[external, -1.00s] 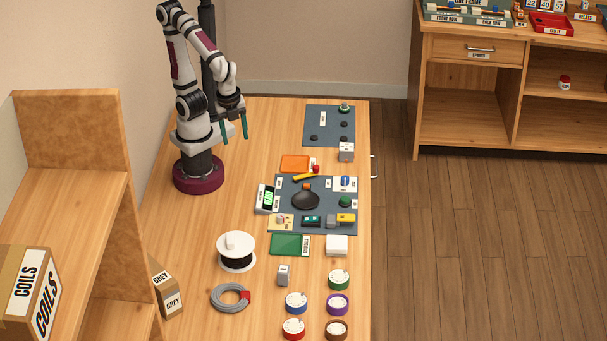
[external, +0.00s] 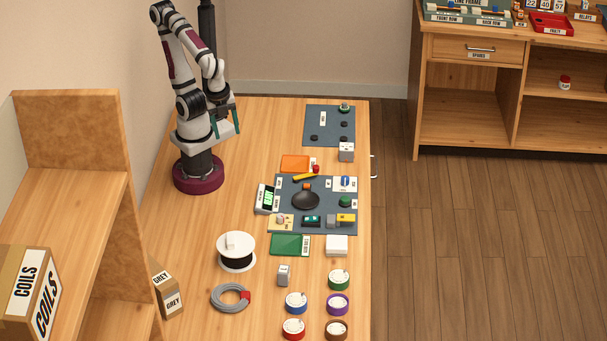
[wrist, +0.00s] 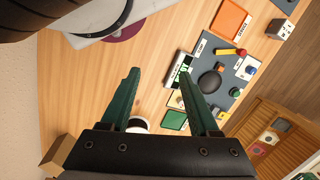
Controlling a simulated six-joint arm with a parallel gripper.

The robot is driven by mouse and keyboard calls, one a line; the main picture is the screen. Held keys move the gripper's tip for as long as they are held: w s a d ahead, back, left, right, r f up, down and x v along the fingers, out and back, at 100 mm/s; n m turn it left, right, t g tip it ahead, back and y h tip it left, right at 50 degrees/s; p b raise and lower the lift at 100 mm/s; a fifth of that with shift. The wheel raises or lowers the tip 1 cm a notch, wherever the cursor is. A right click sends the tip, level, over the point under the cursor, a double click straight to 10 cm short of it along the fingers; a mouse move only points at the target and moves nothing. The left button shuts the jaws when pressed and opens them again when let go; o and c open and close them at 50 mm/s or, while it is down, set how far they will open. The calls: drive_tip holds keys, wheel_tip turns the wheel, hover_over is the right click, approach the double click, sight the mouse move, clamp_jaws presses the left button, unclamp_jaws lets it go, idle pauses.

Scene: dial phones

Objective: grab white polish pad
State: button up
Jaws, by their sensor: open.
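A square white pad-like block (external: 337,243) lies flat at the lower right of the grey mat, beside a green pad (external: 290,244). It looks like the white polish pad; I cannot read a label on it. My gripper (external: 225,128) is open and empty, high near my base, far behind and left of the white block. In the wrist view the two green fingers of my gripper (wrist: 159,76) are spread, with bare table between their tips.
The grey mat (external: 282,208) carries a black round piece and several small parts. A white-topped spool (external: 236,250), grey cable coil (external: 230,297), grey block (external: 284,275) and several coloured round containers stand nearby. An orange pad (external: 295,163) lies behind. The table's left middle is clear.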

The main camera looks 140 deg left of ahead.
idle(0.3)
drive_tip(key=o, duration=0.6)
drive_tip(key=n+t+h, duration=1)
drive_tip(key=n+h, duration=0.1)
drive_tip(key=n, duration=2.1)
hover_over(337, 237)
drive_tip(key=s+a, duration=1.1)
drive_tip(key=s, duration=0.1)
wheel_tip(337, 237, down, 15)
drive_tip(key=shift+f, duration=0.2)
drive_tip(key=shift+n, duration=0.4)
drive_tip(key=x, duration=1.5)
drive_tip(key=shift+w+f, duration=0.15)
drive_tip(key=shift+f, duration=0.2)
